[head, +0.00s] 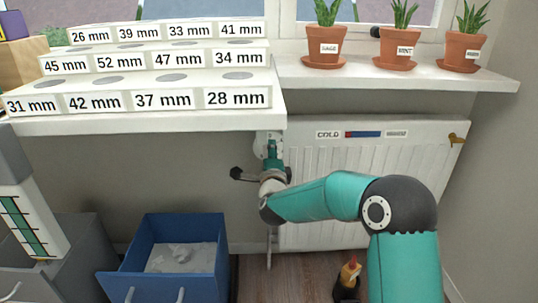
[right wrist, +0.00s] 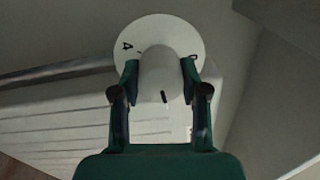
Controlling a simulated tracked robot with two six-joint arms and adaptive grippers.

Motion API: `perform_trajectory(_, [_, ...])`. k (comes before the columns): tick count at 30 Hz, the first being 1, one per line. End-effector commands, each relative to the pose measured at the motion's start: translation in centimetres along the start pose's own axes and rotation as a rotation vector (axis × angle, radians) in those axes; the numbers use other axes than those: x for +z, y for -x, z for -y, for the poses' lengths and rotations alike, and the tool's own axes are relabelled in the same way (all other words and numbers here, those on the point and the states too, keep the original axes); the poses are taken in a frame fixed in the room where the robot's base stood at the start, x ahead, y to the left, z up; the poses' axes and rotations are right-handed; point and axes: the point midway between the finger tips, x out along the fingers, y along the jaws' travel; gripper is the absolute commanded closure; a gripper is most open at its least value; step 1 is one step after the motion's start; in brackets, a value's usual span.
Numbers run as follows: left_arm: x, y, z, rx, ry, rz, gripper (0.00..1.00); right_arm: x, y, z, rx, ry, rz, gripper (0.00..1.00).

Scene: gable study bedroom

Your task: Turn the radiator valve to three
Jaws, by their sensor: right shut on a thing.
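The white radiator (head: 375,185) stands under the window sill. Its white valve (head: 260,141) is partly hidden beneath the shelf edge, behind my right gripper (head: 272,158). In the right wrist view, the valve has a round white dial (right wrist: 160,24) with a "4" at its left and a partly covered mark, perhaps a 0, at its right. A rounded white knob (right wrist: 160,70) sticks out from it with a short black line on its near end. My right gripper (right wrist: 160,80) is shut on the knob, one finger on each side. My left gripper is out of view.
The shelf (head: 150,124) with labelled steps overhangs close above my right gripper. Three potted plants (head: 325,48) stand on the sill. A blue open drawer (head: 175,235) is below left. A dark bottle (head: 347,280) stands on the floor by the radiator.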

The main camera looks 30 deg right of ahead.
Motion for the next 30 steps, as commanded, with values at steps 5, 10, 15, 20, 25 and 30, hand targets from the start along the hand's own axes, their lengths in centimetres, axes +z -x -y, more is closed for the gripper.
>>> perform_trajectory(5, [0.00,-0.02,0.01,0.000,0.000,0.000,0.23,-0.15,-0.01,-0.27,0.003,-0.167,-0.008,0.91])
perform_trajectory(10, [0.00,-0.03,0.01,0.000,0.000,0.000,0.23,-0.15,0.00,-0.35,0.004,-0.328,-0.013,0.91])
perform_trajectory(15, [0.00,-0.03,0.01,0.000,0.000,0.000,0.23,-0.14,0.00,-0.43,0.004,-0.489,-0.018,0.91])
perform_trajectory(20, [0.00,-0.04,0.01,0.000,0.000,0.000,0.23,-0.14,0.01,-0.52,0.004,-0.641,-0.024,0.91])
perform_trajectory(25, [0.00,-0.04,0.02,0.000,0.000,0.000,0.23,-0.12,0.03,-0.61,0.005,-0.802,-0.029,0.91])
perform_trajectory(30, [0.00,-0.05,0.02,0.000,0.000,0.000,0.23,-0.09,0.04,-0.69,0.005,-0.962,-0.034,0.91])
